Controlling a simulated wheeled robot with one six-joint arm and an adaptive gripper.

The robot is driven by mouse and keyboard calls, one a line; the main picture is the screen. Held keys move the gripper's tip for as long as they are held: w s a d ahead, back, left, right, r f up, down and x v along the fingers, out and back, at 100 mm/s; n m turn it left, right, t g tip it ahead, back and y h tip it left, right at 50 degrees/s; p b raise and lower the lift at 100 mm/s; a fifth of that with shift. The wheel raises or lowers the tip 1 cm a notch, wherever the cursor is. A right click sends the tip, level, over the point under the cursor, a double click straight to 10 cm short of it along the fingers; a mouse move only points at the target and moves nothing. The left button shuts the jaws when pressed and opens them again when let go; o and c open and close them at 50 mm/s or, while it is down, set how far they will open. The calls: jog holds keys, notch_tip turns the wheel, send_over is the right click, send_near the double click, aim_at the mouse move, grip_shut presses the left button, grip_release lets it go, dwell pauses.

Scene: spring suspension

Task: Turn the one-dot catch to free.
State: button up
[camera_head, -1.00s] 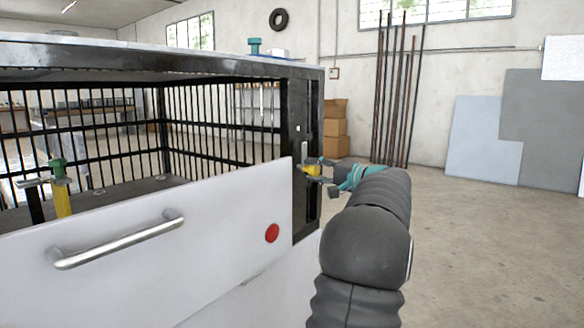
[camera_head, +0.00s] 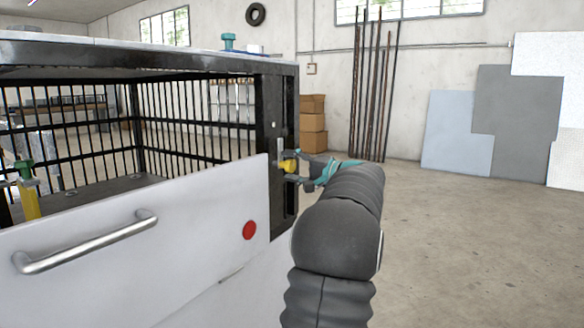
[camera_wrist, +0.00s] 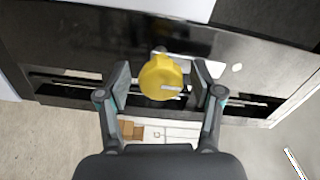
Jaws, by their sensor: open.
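A round yellow knob (camera_head: 290,166), which looks like the catch, sits on the black corner post of the cage. In the wrist view the knob (camera_wrist: 159,77) carries a short pale bar on its face. A small white dot (camera_wrist: 237,67) shows on the dark post to its right; it also shows above the knob in the head view (camera_head: 273,125). My gripper (camera_wrist: 161,88) is open, with one finger on each side of the knob. Gaps show between the fingers and the knob.
A white front panel (camera_head: 190,250) with a metal handle (camera_head: 90,240) and a red disc (camera_head: 249,230) is left of my arm. A second yellow piece with a green top (camera_head: 27,185) stands at far left. Open floor (camera_head: 470,250) lies to the right.

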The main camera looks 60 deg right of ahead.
jog(key=shift+s, duration=0.15)
jog(key=s, duration=1.1)
jog(key=shift+s, duration=0.4)
